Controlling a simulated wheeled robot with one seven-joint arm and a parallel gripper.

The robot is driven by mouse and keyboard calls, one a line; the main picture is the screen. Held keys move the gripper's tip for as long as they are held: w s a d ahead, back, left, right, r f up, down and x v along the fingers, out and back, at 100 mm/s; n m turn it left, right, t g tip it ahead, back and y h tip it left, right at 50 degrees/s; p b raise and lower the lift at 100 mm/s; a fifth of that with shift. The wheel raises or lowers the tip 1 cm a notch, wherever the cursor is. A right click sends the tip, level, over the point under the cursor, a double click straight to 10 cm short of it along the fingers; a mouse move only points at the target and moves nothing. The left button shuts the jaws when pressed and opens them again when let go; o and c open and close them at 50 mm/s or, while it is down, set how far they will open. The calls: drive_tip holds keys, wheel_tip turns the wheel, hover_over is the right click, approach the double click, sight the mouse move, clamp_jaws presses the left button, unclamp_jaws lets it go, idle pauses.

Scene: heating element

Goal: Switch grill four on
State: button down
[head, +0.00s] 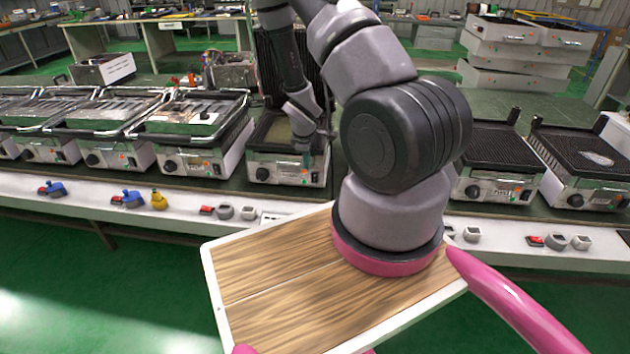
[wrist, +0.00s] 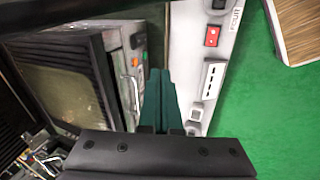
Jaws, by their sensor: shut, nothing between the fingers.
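My arm reaches to the grill with the raised ribbed lid (head: 272,165) in the middle. My gripper (head: 306,158) points down at the right part of its front panel. In the wrist view, my gripper's teal fingers (wrist: 157,100) are shut and empty, beside this grill's panel (wrist: 118,75). An orange switch (wrist: 135,62) and a green switch (wrist: 144,56) show just beyond the fingers. Contact with either switch cannot be told. A black knob (head: 262,174) is at the panel's left.
More grills stand left (head: 197,140) and right (head: 497,165). The white bench edge (head: 130,185) carries blue plugs, a yellow item (head: 158,199) and red switches (head: 207,210). My arm hides part of the bench right of the middle grill. Green floor lies in front.

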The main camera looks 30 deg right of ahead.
sight(315, 179)
drive_tip(key=f, duration=0.2)
drive_tip(key=s+d+f+n, duration=0.1)
drive_tip(key=shift+f, duration=0.15)
drive_tip(key=shift+f, duration=0.15)
drive_tip(key=shift+w+d+f, duration=0.65)
drive_tip(key=shift+w+f, duration=0.35)
drive_tip(key=shift+f, duration=0.6)
drive_tip(key=shift+w+d+f, duration=0.6)
drive_tip(key=shift+w+f, duration=0.35)
drive_tip(key=shift+f, duration=0.7)
drive_tip(key=shift+w+d+f, duration=0.65)
drive_tip(key=shift+w+f, duration=0.35)
drive_tip(key=shift+f, duration=0.6)
